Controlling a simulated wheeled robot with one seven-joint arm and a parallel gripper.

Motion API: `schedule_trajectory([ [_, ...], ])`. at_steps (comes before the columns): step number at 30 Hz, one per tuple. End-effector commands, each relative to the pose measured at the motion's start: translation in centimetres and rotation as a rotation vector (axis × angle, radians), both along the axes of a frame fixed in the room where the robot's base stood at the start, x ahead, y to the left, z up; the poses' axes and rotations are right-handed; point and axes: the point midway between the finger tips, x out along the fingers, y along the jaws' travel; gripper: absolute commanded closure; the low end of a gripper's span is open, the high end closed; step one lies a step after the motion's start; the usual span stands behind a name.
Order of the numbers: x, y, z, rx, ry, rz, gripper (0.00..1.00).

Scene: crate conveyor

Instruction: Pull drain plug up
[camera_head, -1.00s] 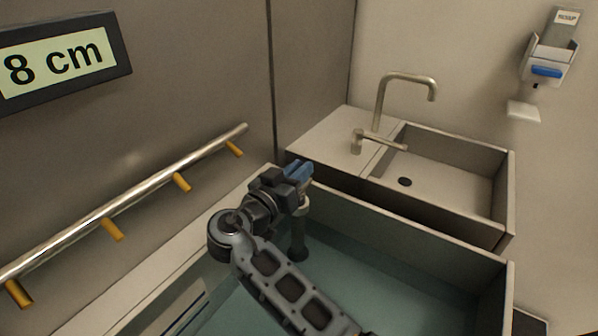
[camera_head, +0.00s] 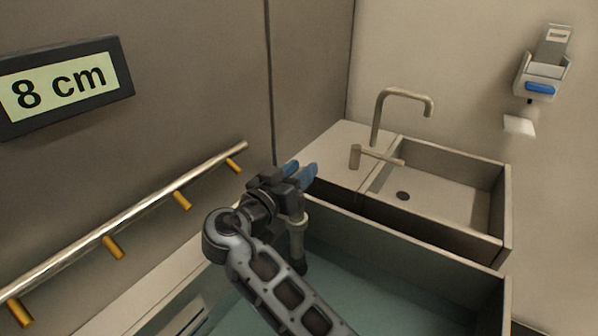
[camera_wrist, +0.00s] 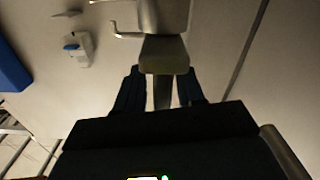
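My gripper (camera_head: 301,171) has blue fingers and is over the water-filled tub (camera_head: 400,250), near its back left corner. Its two fingers stand apart with a gap between them; they also show apart in the wrist view (camera_wrist: 160,90). A pale upright pipe with a collar, which looks like the drain plug (camera_head: 298,240), stands in the water just below and behind my gripper. The gripper hides its top, and I cannot tell whether they touch.
A sink (camera_head: 440,190) with a tap (camera_head: 376,115) adjoins the tub at the back right. A soap dispenser (camera_head: 541,75) hangs on the right wall. A metal rail (camera_head: 140,212) and an "8 cm" display (camera_head: 65,85) are on the left wall.

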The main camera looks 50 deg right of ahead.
Motion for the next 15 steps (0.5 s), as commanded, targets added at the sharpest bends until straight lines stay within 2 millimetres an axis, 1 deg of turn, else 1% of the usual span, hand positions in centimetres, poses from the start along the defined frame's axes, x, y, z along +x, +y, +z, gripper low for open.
schedule_trajectory([
  [5, -0.2, 1.5, -0.2, -0.001, -0.001, 0.004, 0.62],
  [12, -1.0, 5.3, -0.2, 0.0, -0.001, 0.003, 0.62],
  [15, -1.3, 6.6, -0.1, -0.001, -0.001, 0.002, 0.62],
])
